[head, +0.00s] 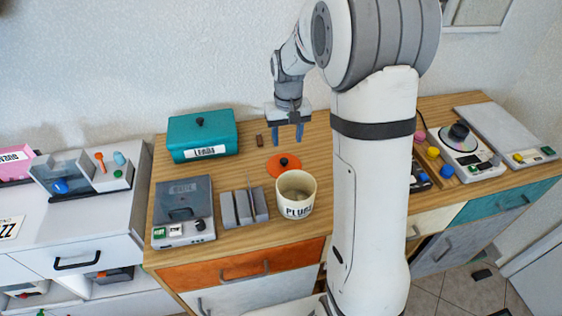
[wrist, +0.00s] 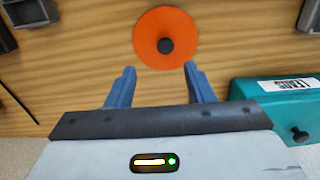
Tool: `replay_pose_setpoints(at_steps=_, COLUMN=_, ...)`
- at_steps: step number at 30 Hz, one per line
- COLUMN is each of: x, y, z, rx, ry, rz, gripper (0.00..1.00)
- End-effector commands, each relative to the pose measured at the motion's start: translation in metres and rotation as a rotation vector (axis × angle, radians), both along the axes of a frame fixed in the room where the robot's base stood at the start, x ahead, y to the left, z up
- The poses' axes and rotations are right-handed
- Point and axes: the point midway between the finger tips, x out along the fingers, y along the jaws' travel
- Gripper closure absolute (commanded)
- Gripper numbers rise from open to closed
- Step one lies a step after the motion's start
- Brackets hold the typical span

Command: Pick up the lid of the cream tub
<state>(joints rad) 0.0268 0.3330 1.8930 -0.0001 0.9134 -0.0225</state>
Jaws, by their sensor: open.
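The cream tub (head: 296,199), labelled "PLUGS", stands uncovered near the front of the wooden worktop. An orange round lid (head: 284,165) with a black knob lies flat on the worktop just behind the tub. The lid also shows in the wrist view (wrist: 165,38), beyond my fingertips and roughly centred between them, with its dark knob in the middle. My gripper (head: 288,137) hangs above the worktop, behind the lid, with its blue fingers apart and nothing between them. It does not touch the lid. The tub is not clearly visible in the wrist view.
A teal box (head: 203,136) labelled "LEADS" stands left of my gripper and at right in the wrist view (wrist: 275,108). A grey slotted holder (head: 244,207) and a grey device (head: 182,208) stand left of the tub. A small brown item (head: 260,140) lies near the teal box.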

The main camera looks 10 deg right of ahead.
Motion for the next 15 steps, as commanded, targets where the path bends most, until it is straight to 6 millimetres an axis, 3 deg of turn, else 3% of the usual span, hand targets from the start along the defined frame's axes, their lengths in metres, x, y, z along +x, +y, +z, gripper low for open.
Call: replay_pose_setpoints(at_steps=15, x=-0.002, y=0.009, z=-0.065, rx=0.000, ry=0.006, rz=0.001, gripper=0.52)
